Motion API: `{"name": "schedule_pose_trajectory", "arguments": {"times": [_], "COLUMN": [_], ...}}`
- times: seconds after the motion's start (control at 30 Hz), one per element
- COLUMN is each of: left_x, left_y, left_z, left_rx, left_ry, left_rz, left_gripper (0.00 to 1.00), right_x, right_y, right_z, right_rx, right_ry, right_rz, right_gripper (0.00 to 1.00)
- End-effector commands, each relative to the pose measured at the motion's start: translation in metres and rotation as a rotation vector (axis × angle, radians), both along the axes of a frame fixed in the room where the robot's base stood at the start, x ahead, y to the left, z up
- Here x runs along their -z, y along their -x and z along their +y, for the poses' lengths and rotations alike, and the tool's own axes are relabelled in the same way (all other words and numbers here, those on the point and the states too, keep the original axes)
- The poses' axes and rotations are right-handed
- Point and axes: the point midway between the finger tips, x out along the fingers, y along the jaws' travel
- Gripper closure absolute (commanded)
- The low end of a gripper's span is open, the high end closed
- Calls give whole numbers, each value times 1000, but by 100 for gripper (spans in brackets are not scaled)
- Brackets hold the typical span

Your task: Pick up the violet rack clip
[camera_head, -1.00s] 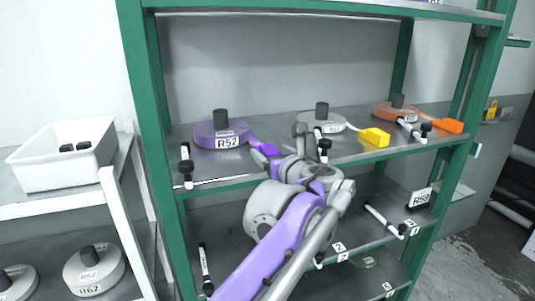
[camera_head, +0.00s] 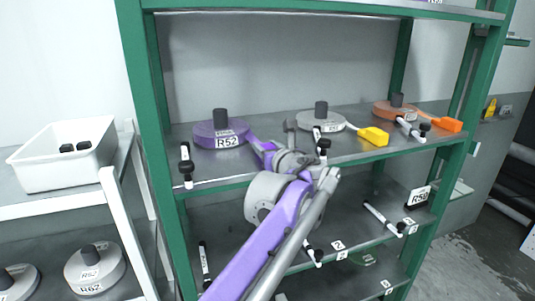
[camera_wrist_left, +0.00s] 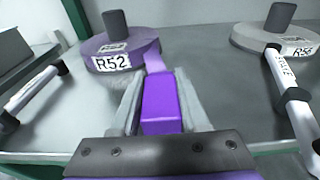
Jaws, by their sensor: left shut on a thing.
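The violet rack clip (camera_wrist_left: 161,101) is a violet block at the end of a violet webbing strap. The strap runs from the violet roll labelled R52 (camera_wrist_left: 118,51), which lies flat on the shelf. My left gripper (camera_wrist_left: 162,98) is shut on the clip, with a grey finger on each side of it in the left wrist view. In the head view my left gripper (camera_head: 280,154) is at the front of the middle shelf, right of the R52 roll (camera_head: 220,134), and the arm largely hides the clip. My right gripper is not in view.
A grey roll (camera_head: 320,122) with a yellow clip (camera_head: 374,136) and an orange roll (camera_head: 395,109) with an orange clip (camera_head: 446,124) share the shelf. Green posts frame the rack. A white bin (camera_head: 64,160) stands left.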

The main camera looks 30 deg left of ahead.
Motion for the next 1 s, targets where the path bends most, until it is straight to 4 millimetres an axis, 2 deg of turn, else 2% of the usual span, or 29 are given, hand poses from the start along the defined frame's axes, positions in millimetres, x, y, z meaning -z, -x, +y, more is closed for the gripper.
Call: {"name": "schedule_pose_trajectory", "arguments": {"times": [0.37,0.47,0.8,1.0], "left_x": [-3,-14,-81,-99], "left_y": [0,0,0,0], "left_z": [0,0,0,0], "left_rx": [0,0,0,0], "left_ry": [0,1,1,1], "left_rz": [0,-1,-1,-1], "left_gripper": [100,100,100,100], "right_x": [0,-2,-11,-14], "right_y": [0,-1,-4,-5], "right_z": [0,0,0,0], "right_rx": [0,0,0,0], "right_ry": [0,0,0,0], "right_rz": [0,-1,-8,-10], "right_gripper": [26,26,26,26]}}
